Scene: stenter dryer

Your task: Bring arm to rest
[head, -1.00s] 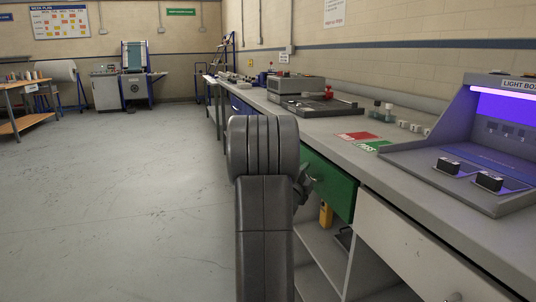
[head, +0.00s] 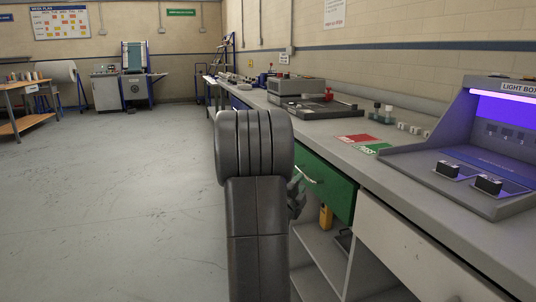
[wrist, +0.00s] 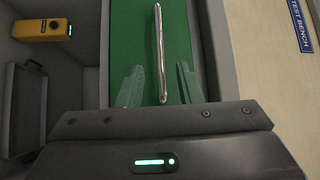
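My arm (head: 256,200) stands up in the front middle of the head view and partly hides my gripper (head: 297,192), which sits just left of the green drawer front (head: 335,192). In the wrist view my gripper (wrist: 158,85) is open, with its two green-tinted fingers apart and nothing held. The silver drawer handle (wrist: 158,50) shows between the fingers against the green drawer front (wrist: 178,35); the fingers do not appear to grip it. In the head view the handle (head: 309,178) is partly visible beside my gripper.
The grey bench (head: 330,128) runs along the right, with a light box (head: 490,150) and red and green cards on top. A yellow device (head: 326,217) sits in the open shelf below; it also shows in the wrist view (wrist: 42,30). The left floor is clear.

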